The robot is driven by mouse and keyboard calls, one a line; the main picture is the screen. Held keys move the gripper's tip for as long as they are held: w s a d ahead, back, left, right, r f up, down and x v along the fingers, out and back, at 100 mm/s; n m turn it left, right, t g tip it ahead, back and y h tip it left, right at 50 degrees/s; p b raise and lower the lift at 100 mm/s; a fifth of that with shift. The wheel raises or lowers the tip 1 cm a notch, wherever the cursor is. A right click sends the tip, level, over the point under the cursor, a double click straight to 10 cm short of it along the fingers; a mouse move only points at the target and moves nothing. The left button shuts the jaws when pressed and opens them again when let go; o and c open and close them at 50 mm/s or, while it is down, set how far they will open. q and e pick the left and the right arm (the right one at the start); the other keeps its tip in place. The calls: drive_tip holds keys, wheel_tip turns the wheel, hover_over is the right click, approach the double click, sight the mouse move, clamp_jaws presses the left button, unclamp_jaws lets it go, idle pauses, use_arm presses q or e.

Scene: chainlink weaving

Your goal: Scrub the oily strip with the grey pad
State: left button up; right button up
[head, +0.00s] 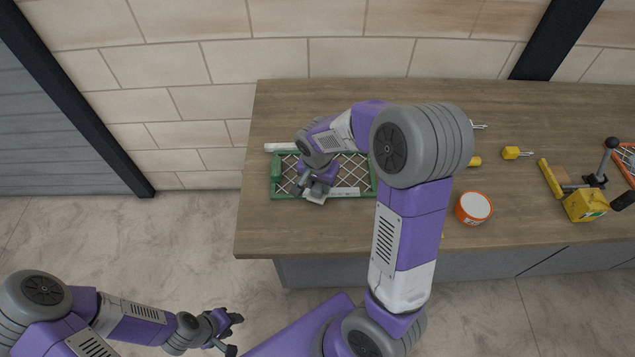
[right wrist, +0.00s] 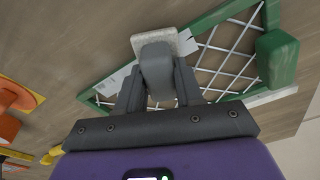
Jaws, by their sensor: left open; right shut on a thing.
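The grey pad (head: 317,197) is a pale block with a darker grey grip, clearer in the right wrist view (right wrist: 183,42). My right gripper (head: 305,184) is shut on the grip, at the near side of a green frame (head: 275,188) holding wire mesh. A pale metal strip (head: 346,191) runs along that near side; it also shows in the right wrist view (right wrist: 112,82), with small dark marks. The pad is at or over the strip; I cannot tell whether they touch. My left gripper (head: 230,334) is open and empty, low over the floor away from the bench.
The wooden bench (head: 350,232) is bare in front of the frame. My right arm hides its middle. To the right are an orange tin with a white top (head: 474,207), a yellow container (head: 585,206), a yellow bar (head: 550,179) and a black-knobbed lever tool (head: 605,165).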

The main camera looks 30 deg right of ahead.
idle(0.6)
drive_tip(key=shift+w+a+r, duration=0.1)
drive_tip(key=shift+w+a, duration=0.3)
drive_tip(key=shift+a, duration=0.25)
drive_tip(key=shift+w+a, duration=0.5)
drive_tip(key=shift+a, duration=0.3)
wheel_tip(320, 180, up, 7)
drive_tip(key=p, duration=0.5)
